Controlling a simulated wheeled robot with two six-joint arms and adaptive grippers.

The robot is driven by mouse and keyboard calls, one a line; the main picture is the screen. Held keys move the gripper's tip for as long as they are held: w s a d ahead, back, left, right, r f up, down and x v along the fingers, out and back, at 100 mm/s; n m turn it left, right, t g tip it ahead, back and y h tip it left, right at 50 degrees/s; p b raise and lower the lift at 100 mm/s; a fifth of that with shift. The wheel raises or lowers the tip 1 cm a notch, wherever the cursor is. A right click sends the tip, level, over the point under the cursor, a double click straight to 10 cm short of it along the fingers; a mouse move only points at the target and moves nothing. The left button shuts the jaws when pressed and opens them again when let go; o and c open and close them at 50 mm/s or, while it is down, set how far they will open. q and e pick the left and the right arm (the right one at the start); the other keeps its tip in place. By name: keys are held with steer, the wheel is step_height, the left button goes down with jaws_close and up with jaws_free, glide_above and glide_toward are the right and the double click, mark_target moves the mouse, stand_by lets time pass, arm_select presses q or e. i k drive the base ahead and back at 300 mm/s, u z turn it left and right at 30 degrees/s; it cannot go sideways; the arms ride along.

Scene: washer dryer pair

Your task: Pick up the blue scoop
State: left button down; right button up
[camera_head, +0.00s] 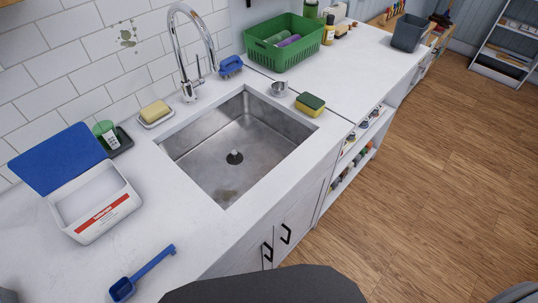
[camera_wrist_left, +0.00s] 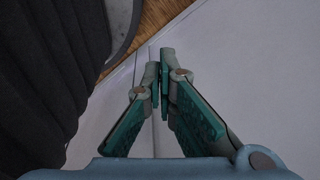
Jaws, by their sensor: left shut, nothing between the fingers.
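The blue scoop (camera_head: 123,289) lies on the white countertop (camera_head: 50,250) near its front edge, at the lower left of the head view. Its bowl is towards the bottom of the picture and its handle points up and to the right. My left gripper (camera_wrist_left: 163,70) shows only in the left wrist view. Its teal fingers are shut with nothing between them, over a plain white surface near an edge. The scoop is not visible in that view. My right gripper is in neither view.
A white box with an open blue lid (camera_head: 95,207) stands behind the scoop. The steel sink (camera_head: 215,160) is to the right, with a faucet (camera_head: 189,90), soap (camera_head: 155,112) and sponge (camera_head: 310,103) around it. A green basket (camera_head: 284,51) stands farther back. Counter around the scoop is clear.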

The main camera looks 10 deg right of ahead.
mark_target(123, 289)
steer(key=u, duration=1.4)
steer(key=k, duration=0.85)
steer(key=u, duration=1.1)
